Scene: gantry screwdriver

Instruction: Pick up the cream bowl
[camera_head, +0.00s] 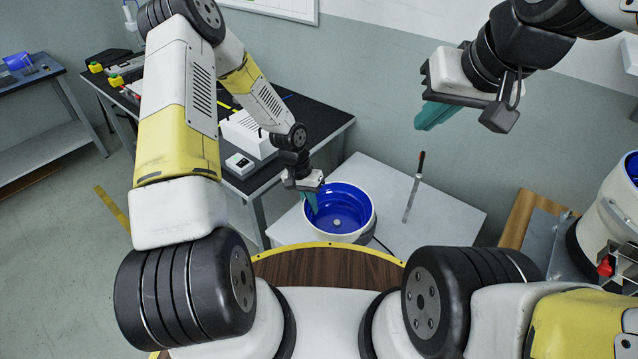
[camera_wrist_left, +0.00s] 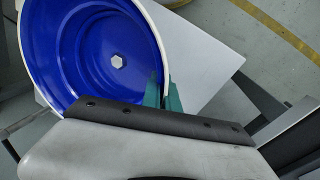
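The cream bowl (camera_head: 345,237) has a cream outside and a blue inside, and stands upright on the light grey table in the head view. Its blue inside and pale rim fill the upper left of the left wrist view (camera_wrist_left: 75,75). My left gripper (camera_head: 311,203) is at the bowl's left rim in the head view. In the left wrist view its teal fingers (camera_wrist_left: 163,92) are close together, one inside the rim and one outside, with the wall between them. My right gripper (camera_head: 436,115) is raised, empty, away from the bowl, its teal fingers together.
The grey table (camera_head: 446,208) has free room right of the bowl, where a long thin tool (camera_head: 413,186) with a red-brown handle lies. A black bench (camera_head: 318,112) with a white device (camera_head: 243,133) stands behind left. A curved wooden surface (camera_head: 330,268) is in front.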

